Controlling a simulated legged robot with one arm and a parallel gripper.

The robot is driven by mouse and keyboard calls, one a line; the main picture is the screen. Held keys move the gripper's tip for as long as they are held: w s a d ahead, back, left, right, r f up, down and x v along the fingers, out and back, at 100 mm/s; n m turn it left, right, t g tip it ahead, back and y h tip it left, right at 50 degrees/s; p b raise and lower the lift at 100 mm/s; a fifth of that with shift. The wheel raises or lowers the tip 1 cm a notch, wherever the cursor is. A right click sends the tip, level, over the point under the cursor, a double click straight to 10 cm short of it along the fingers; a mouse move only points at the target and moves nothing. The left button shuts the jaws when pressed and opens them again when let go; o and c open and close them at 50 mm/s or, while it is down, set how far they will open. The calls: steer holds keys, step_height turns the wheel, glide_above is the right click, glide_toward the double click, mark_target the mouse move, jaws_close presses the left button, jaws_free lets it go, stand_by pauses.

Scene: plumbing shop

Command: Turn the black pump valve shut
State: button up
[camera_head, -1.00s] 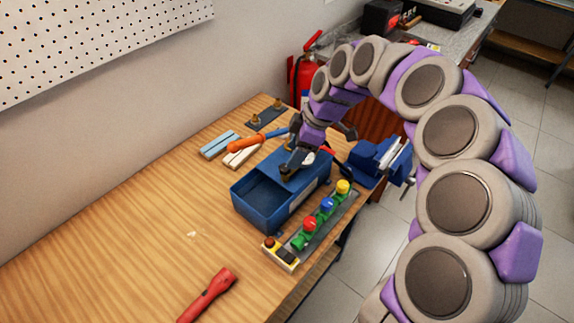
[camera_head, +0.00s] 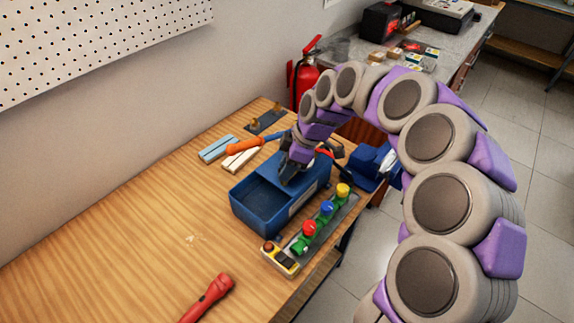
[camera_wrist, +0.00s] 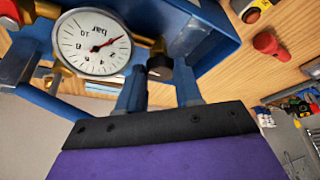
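The pump is a blue open-topped box (camera_head: 262,205) on the wooden bench, with an orange-handled lever (camera_head: 245,145) behind it. In the wrist view, its white pressure gauge (camera_wrist: 92,43) with a red needle is at upper left. A small dark valve knob (camera_wrist: 159,66) shows right of the gauge, between my fingertips. My gripper (camera_head: 287,178) is over the pump box in the head view and hides the valve there. In the wrist view, my gripper's (camera_wrist: 160,78) two blue fingers are apart, one on either side of the knob. I cannot tell whether they touch it.
A strip with red, blue and yellow valve handles (camera_head: 322,215) lies along the box's right side. A red flashlight (camera_head: 208,297) lies in front. A blue vise (camera_head: 368,165) is at the bench's right edge. The left bench top is mostly clear.

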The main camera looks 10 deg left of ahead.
steer(key=c, duration=0.5)
steer(key=shift+r+m+p, duration=0.1)
steer(key=shift+m+p, duration=0.2)
steer(key=shift+p, duration=0.05)
steer(key=shift+m+t+p, duration=0.4)
steer(key=shift+m+p, duration=0.1)
steer(key=shift+m, duration=0.2)
steer(key=m+p, duration=0.1)
steer(key=m, duration=0.1)
steer(key=m+t+p, duration=0.1)
steer(key=m+p, duration=0.1)
steer(key=shift+s+r+t, duration=0.1)
steer(key=shift+s+t, duration=0.1)
steer(key=shift+t, duration=0.1)
steer(key=m+t+p, duration=0.1)
steer(key=m+p, duration=0.1)
steer(key=m, duration=0.1)
steer(key=m+h+p, duration=0.1)
steer(key=m+p, duration=0.1)
steer(key=shift+s+a+m+t+h+p, duration=0.1)
steer(key=shift+a+m+t+h+p, duration=0.05)
steer(key=shift+m+t+h+p, duration=0.2)
steer(key=shift+a+m+t+h+p, duration=0.1)
steer(key=shift+m+t+h+p, duration=0.3)
steer(key=shift+m, duration=0.8)
steer(key=shift+a+m+t+h+p, duration=0.1)
steer(key=shift+m+h+p, duration=0.25)
steer(key=shift+m+p, duration=0.65)
steer(key=shift+m, duration=0.25)
